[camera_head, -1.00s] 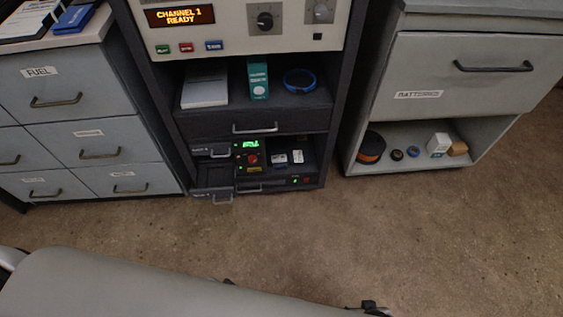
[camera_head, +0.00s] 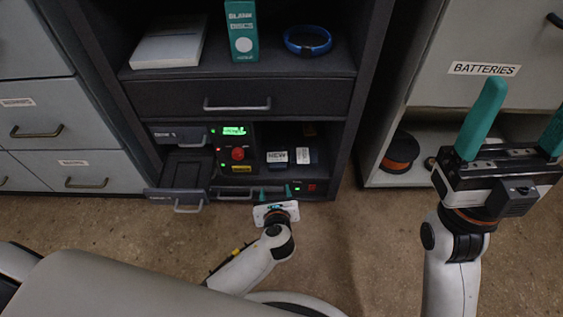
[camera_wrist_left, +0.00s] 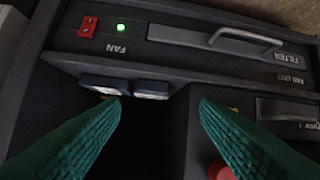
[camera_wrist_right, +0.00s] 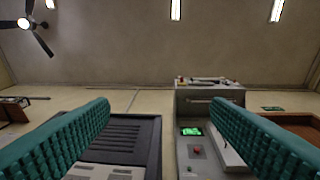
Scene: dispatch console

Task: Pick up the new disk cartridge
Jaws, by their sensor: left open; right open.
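The new disk cartridge (camera_head: 277,157), labelled "NEW", lies in the lower bay of the console. A second, similar cartridge (camera_head: 303,156) lies just right of it. In the left wrist view the two show small and edge-on, with the likely new one (camera_wrist_left: 151,89) between my fingertips in the picture; their labels are unreadable there. My left gripper (camera_head: 275,191) is open and empty, in front of the bay and low, below the cartridges in the head view. My right gripper (camera_head: 522,105) is open and raised at the right, far from the cartridges.
Left of the cartridges are a unit with a green display (camera_head: 235,131) and red button (camera_head: 238,154). A drawer (camera_head: 178,194) sticks out at lower left. The fan unit (camera_wrist_left: 180,60) runs below the bay. A closed drawer (camera_head: 237,100) is above.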

